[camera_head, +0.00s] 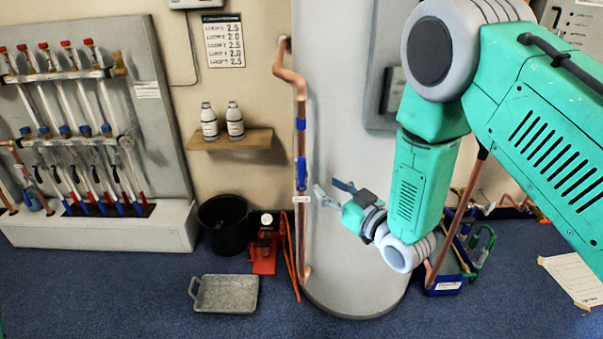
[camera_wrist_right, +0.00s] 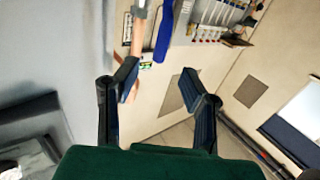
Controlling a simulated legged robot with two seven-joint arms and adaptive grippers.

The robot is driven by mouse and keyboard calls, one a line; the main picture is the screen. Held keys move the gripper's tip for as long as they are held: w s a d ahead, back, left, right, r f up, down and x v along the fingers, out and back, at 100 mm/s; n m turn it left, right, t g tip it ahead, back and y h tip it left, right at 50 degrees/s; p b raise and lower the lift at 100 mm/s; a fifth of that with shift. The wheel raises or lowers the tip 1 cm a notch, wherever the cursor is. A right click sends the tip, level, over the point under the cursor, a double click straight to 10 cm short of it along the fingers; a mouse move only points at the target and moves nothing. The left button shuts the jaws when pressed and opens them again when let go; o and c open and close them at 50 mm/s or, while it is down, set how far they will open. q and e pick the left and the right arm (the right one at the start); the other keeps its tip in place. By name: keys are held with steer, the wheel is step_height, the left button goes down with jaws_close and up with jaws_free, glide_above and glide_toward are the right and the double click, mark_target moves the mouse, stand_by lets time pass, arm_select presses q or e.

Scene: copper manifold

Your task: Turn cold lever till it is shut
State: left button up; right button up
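The cold lever (camera_head: 301,172) is blue and sits on the vertical copper pipe (camera_head: 302,225) in front of the pale cylinder. It looks roughly in line with the pipe. In the right wrist view the blue lever (camera_wrist_right: 164,32) shows beyond the fingertips, beside the pipe. My right gripper (camera_head: 333,191) is just to the right of the lever, with its fingers apart and nothing between them. In the right wrist view the open right gripper (camera_wrist_right: 159,80) shows a clear gap to the lever. My left gripper is not in view.
The large pale cylinder (camera_head: 345,260) stands close behind the pipe and gripper. A black bucket (camera_head: 224,222), a red item (camera_head: 264,252) and a grey tray (camera_head: 226,293) are on the floor to the left. A manifold panel (camera_head: 90,110) stands at the far left.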

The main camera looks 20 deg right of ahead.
mark_target(303, 171)
steer(key=x, duration=0.3)
steer(key=b+x, duration=0.1)
steer(key=x, duration=0.5)
steer(key=shift+w+a+f+b, duration=0.1)
steer(key=shift+a+b, duration=0.25)
steer(key=shift+w+d, duration=0.1)
steer(key=shift+w, duration=0.3)
jaws_close()
